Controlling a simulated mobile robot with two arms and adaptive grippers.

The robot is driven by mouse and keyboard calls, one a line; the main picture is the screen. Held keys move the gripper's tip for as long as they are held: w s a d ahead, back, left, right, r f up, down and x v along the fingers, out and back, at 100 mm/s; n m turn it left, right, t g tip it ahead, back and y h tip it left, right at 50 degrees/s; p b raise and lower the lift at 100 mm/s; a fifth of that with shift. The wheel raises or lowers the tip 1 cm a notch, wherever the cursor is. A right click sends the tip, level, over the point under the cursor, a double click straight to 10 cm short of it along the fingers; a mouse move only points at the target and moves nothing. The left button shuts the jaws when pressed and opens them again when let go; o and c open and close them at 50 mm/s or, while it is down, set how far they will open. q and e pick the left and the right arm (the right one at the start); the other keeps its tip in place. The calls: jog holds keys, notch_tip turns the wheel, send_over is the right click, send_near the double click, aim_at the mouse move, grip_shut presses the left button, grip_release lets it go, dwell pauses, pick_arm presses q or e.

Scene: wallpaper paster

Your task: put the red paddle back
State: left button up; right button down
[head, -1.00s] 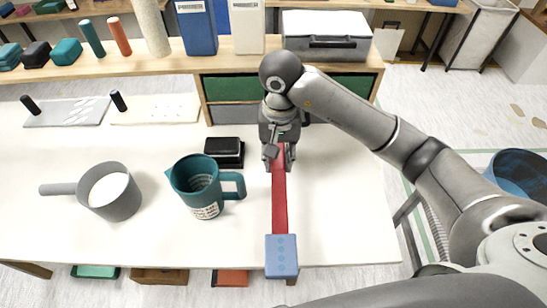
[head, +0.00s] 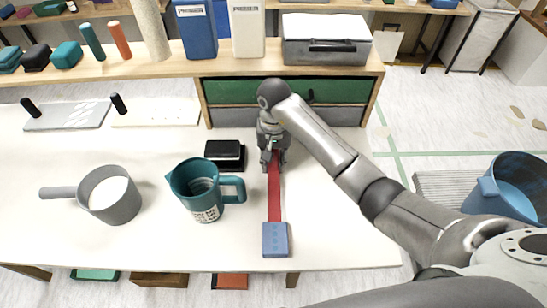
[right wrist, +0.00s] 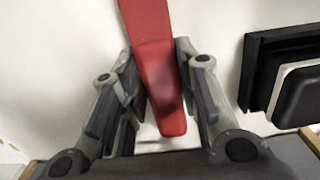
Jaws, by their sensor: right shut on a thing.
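The red paddle (head: 274,195) is a long flat red strip over the white table. A light blue block with dots (head: 275,240) is at its near end, by the table's front edge. My right gripper (head: 272,160) is shut on the far end of the paddle. In the right wrist view, my right gripper (right wrist: 160,95) has its fingers on both sides of the red paddle (right wrist: 155,60). I cannot tell whether the paddle touches the table. My left gripper is not in view.
A teal measuring jug (head: 200,188) stands left of the paddle. A black block (head: 225,154) is left of my gripper; it also shows in the right wrist view (right wrist: 290,85). A grey pan (head: 115,200) is farther left. The table's right part is clear.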

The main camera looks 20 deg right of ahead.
jog(key=c, duration=1.1)
grip_release()
jog(key=shift+f, duration=0.1)
jog(key=shift+w+r, duration=0.1)
jog(key=shift+r, duration=0.35)
notch_tip(320, 180, up, 11)
jog(key=shift+d+r, duration=0.15)
jog(key=shift+w, duration=0.1)
